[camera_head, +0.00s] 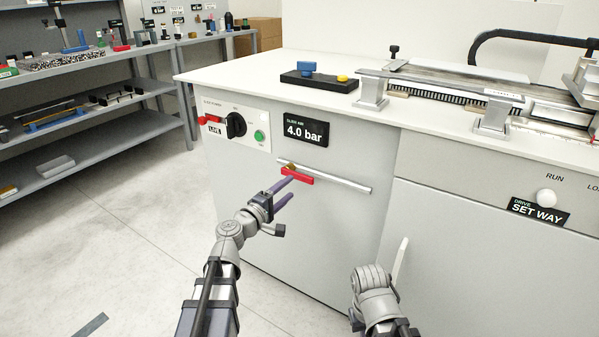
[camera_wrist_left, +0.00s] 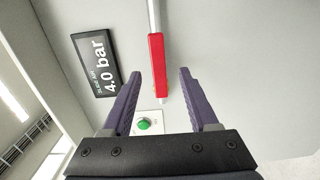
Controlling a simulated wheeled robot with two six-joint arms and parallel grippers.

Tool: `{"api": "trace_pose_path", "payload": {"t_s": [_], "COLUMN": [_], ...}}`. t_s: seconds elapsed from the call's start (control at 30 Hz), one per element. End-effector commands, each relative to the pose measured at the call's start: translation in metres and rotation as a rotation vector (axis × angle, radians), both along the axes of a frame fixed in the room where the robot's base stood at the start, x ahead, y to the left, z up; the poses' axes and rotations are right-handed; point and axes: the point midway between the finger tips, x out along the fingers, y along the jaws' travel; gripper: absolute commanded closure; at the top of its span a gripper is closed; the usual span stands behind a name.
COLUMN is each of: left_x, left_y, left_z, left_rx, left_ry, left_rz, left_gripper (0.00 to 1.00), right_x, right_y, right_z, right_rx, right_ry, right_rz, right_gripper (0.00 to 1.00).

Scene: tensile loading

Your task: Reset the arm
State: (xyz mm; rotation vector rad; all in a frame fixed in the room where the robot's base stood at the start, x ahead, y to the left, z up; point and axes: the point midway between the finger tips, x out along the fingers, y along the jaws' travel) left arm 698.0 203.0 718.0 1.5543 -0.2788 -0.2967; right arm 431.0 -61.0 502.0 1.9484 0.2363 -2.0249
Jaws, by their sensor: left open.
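My left gripper (camera_head: 291,187) is open and empty, its two purple fingers pointing at the cabinet front. Just beyond the fingertips is a red lever (camera_head: 298,175) with a brass part, in line with a thin metal pipe (camera_head: 345,184). In the left wrist view the red lever (camera_wrist_left: 157,60) appears between the spread fingertips (camera_wrist_left: 160,74); I see no contact. My right arm's grey links (camera_head: 374,298) show at the bottom centre; its gripper fingers do not show.
The cabinet carries a "4.0 bar" display (camera_head: 306,130), a black knob (camera_head: 235,125), a green button (camera_head: 260,135) and a red switch handle (camera_head: 210,120). A long metal rig (camera_head: 450,84) sits on top. Shelves (camera_head: 95,135) stand at left. Open floor (camera_head: 130,220) lies between them and the cabinet.

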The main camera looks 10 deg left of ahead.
Motion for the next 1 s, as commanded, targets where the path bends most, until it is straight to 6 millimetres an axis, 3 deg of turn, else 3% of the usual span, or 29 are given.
{"api": "trace_pose_path", "payload": {"t_s": [0.17, 0.3, 0.43, 0.53, 0.7, 0.93, 0.97, 1.0], "left_x": [-0.022, -0.068, -0.126, -0.169, -0.221, -0.264, -0.268, -0.269], "left_y": [-0.076, -0.151, -0.191, -0.198, -0.182, -0.149, -0.144, -0.141], "left_z": [-0.032, -0.085, -0.141, -0.177, -0.209, -0.217, -0.216, -0.203], "left_rx": [0.207, 0.49, 0.782, 0.997, 1.285, 1.584, 1.62, 1.636], "left_ry": [0.058, 0.155, 0.279, 0.387, 0.556, 0.763, 0.79, 0.807], "left_rz": [-0.212, -0.488, -0.743, -0.907, -1.079, -1.188, -1.197, -1.197], "left_gripper": [0.4, 0.4, 0.4, 0.4, 0.4, 0.4, 0.4, 0.4], "right_x": [0.0, 0.0, 0.0, 0.0, 0.0, 0.0, 0.0, 0.0], "right_y": [0.0, 0.0, 0.0, 0.0, 0.0, 0.0, 0.0, 0.0], "right_z": [0.0, 0.0, 0.0, 0.0, 0.0, 0.0, 0.0, 0.012], "right_rx": [0.0, 0.0, 0.0, 0.0, 0.0, 0.0, 0.0, 0.0], "right_ry": [0.0, 0.0, 0.0, 0.0, 0.0, 0.0, 0.0, 0.0], "right_rz": [0.0, 0.0, 0.0, 0.0, 0.0, 0.0, 0.0, 0.0], "right_gripper": [1.0, 1.0, 1.0, 1.0, 1.0, 1.0, 1.0, 1.0]}}
